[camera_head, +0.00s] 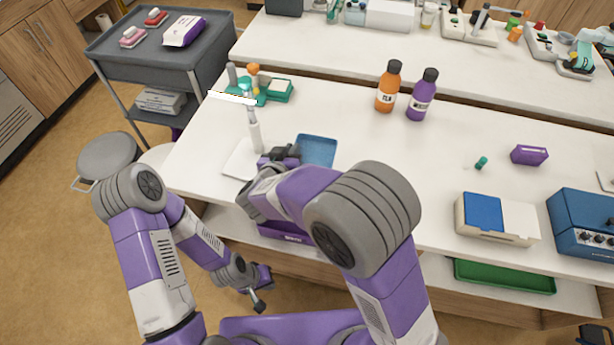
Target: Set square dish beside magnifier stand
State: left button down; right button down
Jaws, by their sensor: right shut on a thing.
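The blue square dish (319,150) is at the near left part of the white table. My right gripper (284,155) is at the dish's left edge and shut on it; my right arm hides the dish's near part. I cannot tell whether the dish touches the table. The magnifier stand (254,136), with a white upright post and a flat white base (238,160), stands just left of the gripper. The gripper partly covers the base's right side. My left gripper (260,292) is low in front of the table, away from both; its jaw opening is unclear.
A green holder (277,91) stands behind the magnifier stand. Orange (387,88) and purple (421,96) bottles stand behind the dish. A purple box (529,155) and a blue-and-white box (497,218) are at right. The table between bottles and boxes is mostly clear.

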notch_tip(320, 180, down, 10)
jog(key=b, duration=0.4)
jog(key=shift+r+b, duration=0.1)
jog(key=shift+b, duration=0.25)
jog(key=shift+r, duration=0.15)
jog(key=c, duration=1.7)
grip_release()
jog(key=shift+f, duration=0.25)
jog(key=o, duration=0.5)
jog(key=shift+c, duration=0.2)
jog(key=shift+r, duration=0.1)
